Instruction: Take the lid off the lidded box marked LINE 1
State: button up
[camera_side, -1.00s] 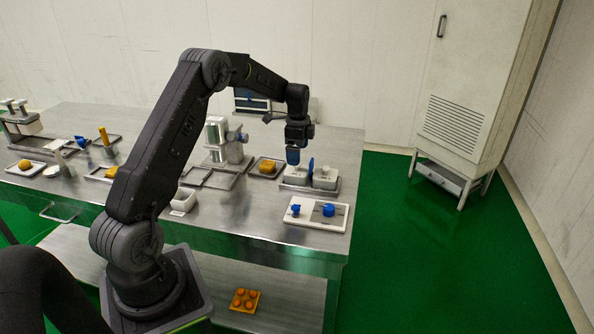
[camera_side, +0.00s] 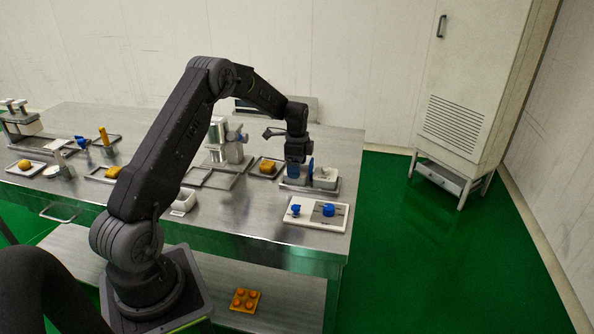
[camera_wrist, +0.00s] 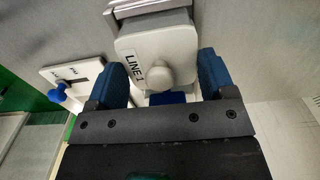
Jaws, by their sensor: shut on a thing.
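The lidded box marked LINE 1 has a pale lid (camera_wrist: 155,43) with a round knob (camera_wrist: 158,74) and a printed label, seen in the wrist view. My gripper (camera_wrist: 165,82) has its blue fingers at the two sides of the lid and is shut on it, with the knob between them. In the side view my gripper (camera_side: 293,171) points straight down over the left place of a metal tray (camera_side: 308,189), and mostly hides the box there. Whether the lid is clear of the box cannot be told.
A second pale container (camera_side: 326,180) stands close on the right, with a blue upright piece beside my gripper. A white panel (camera_side: 304,221) with blue knobs lies in front. A small tray with an orange piece (camera_side: 267,167) is at the left. The table's right edge is near.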

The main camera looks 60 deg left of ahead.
jog(key=shift+c, duration=1.4)
jog(key=shift+r, duration=0.1)
notch_tip(320, 180, up, 15)
jog(key=s, duration=2.6)
send_over(259, 210)
notch_tip(259, 210, down, 15)
jog(key=shift+s+r, duration=0.1)
jog(key=shift+f, duration=2.05)
